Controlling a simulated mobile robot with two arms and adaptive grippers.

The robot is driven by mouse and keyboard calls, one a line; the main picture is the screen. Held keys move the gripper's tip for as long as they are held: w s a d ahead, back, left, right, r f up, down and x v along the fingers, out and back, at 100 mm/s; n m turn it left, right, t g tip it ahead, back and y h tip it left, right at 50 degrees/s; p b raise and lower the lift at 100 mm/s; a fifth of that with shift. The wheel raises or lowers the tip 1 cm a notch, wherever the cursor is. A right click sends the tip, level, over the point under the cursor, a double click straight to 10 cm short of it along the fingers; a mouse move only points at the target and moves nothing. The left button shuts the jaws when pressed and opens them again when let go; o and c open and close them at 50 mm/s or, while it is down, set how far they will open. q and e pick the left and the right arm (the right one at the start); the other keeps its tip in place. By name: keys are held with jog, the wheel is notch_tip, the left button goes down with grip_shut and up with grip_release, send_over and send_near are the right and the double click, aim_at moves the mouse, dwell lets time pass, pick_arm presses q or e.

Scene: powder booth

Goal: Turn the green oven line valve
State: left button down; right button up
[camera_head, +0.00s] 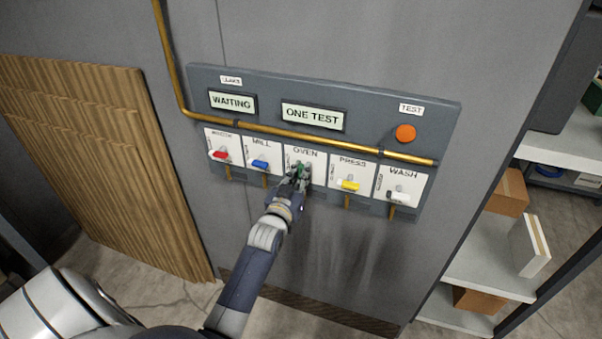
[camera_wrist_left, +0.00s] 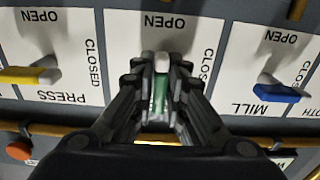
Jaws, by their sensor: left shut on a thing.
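The green oven line valve handle (camera_wrist_left: 160,98) shows between my fingers in the left wrist view, with a pale end beyond it. It appears to run up and down in that view, unlike the sideways yellow and blue handles beside it. My left gripper (camera_wrist_left: 162,72) is shut on it. In the head view my left gripper (camera_head: 299,172) is at the white OVEN plate (camera_head: 305,154), the middle one of the row, and hides most of the handle. The fingers also cover part of the plate. My right gripper is not in view.
Red (camera_head: 219,155) and blue MILL (camera_head: 260,164) handles are to the left; yellow PRESS (camera_head: 348,184) and white WASH (camera_head: 398,197) handles to the right. A brass pipe (camera_head: 300,134) runs above. Signs read WAITING (camera_head: 232,102) and ONE TEST (camera_head: 312,116). An orange TEST button (camera_head: 405,133) is upper right.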

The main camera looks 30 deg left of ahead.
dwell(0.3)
pick_arm(q)
jog(key=c, duration=1.7)
grip_release()
jog(key=v, duration=1.2)
jog(key=shift+f, duration=0.1)
